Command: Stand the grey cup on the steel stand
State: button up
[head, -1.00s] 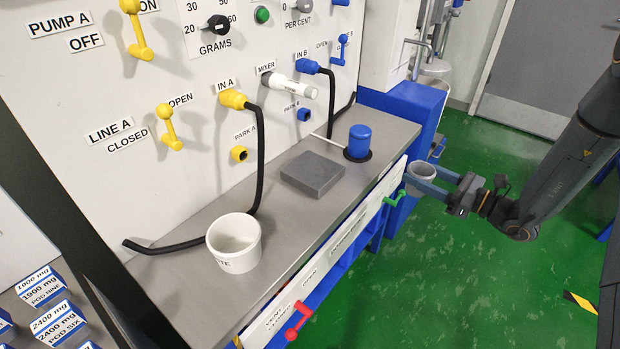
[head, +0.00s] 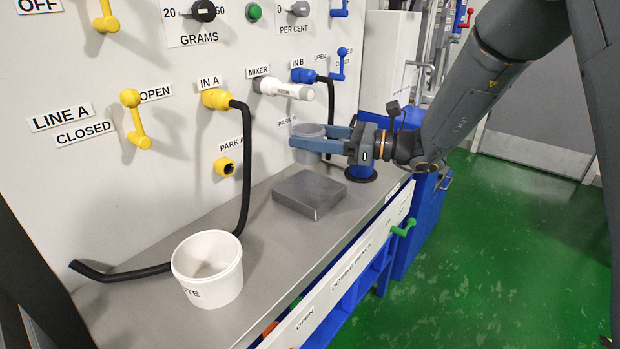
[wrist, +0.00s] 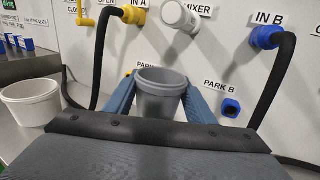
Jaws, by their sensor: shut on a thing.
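The grey cup (head: 308,138) is upright between the fingers of my gripper (head: 322,141), which is shut on it. In the wrist view the cup (wrist: 160,97) sits between the two blue fingers. The cup is in the air above the back edge of the bench, beyond and above the grey square block (head: 310,192), which looks like the steel stand. The stand's top is bare. The stand is not visible in the wrist view.
A white tub (head: 208,268) stands on the bench (head: 262,232) at the front left. A black hose (head: 243,165) hangs from the yellow IN A fitting. The white mixer spout (head: 284,88) juts out above the stand.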

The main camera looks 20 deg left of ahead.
jog(key=shift+f, duration=3.7)
jog(key=o, duration=1)
jog(key=shift+o, duration=0.2)
jog(key=shift+d, duration=0.1)
